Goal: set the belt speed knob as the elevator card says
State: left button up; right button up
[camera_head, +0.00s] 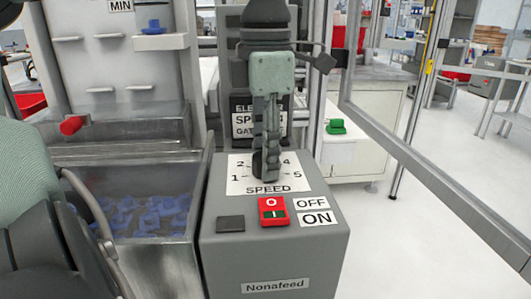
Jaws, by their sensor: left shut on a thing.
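The grey control box (222,262) labelled Nonafeed stands in the middle. On its top is the white SPEED dial plate (240,182), where 1, 2, 4 and 5 show. My left gripper (266,168) points down over the middle of the dial, shut on the speed knob, which its fingers mostly hide; I cannot read the knob's setting. The elevator card (242,118) stands behind the gripper. Only parts of its lines show, starting "ELE", "SP" and "GAT"; its values are hidden. My right gripper is not in view.
A metal hopper (170,255) with blue parts stands to the left. A metal frame bar (440,180) runs along the right. A green part (336,127) lies on a white cabinet behind.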

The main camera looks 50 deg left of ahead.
pick_arm(q)
jog(key=shift+m, duration=0.6)
jog(key=o, duration=1.2)
jog(key=shift+c, duration=0.2)
notch_tip(320, 180, up, 12)
